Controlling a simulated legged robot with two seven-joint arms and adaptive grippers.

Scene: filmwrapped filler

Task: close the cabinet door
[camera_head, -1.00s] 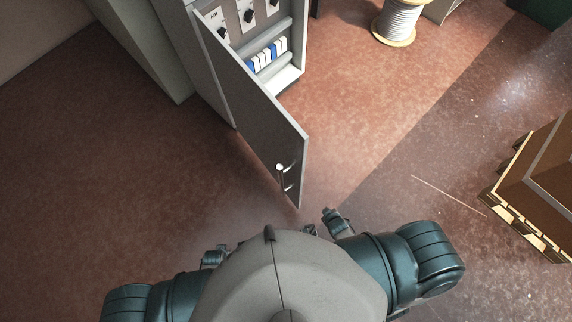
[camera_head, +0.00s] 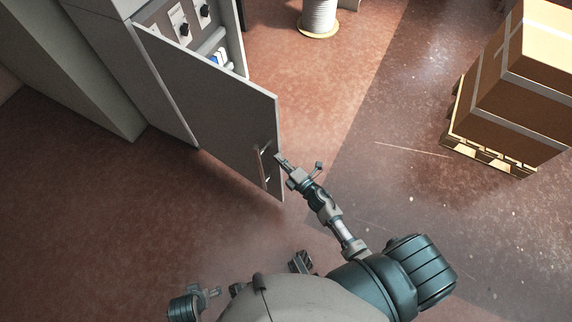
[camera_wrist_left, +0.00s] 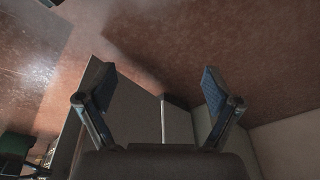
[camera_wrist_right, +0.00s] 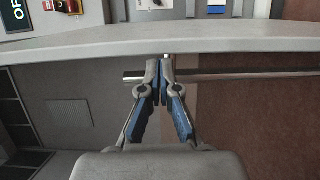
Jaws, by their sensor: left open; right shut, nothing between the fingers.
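The grey cabinet door (camera_head: 215,100) stands open, swung out from the grey cabinet (camera_head: 112,62), whose switches show inside. A metal handle (camera_head: 264,165) is on the door near its free edge. My right gripper (camera_head: 280,159) is shut and empty at the door's free edge, close to the handle. In the right wrist view, the right fingertips (camera_wrist_right: 165,62) are at the door edge (camera_wrist_right: 220,38), by the handle bar (camera_wrist_right: 240,73); I cannot tell if they touch. My left gripper (camera_wrist_left: 156,82) is open and empty, low near my body. The door also shows in the left wrist view (camera_wrist_left: 135,115).
A stack of cardboard boxes (camera_head: 520,85) on a wooden pallet (camera_head: 487,155) stands at the right. A cable spool (camera_head: 319,20) is at the top. The red-brown floor in front of the door is clear.

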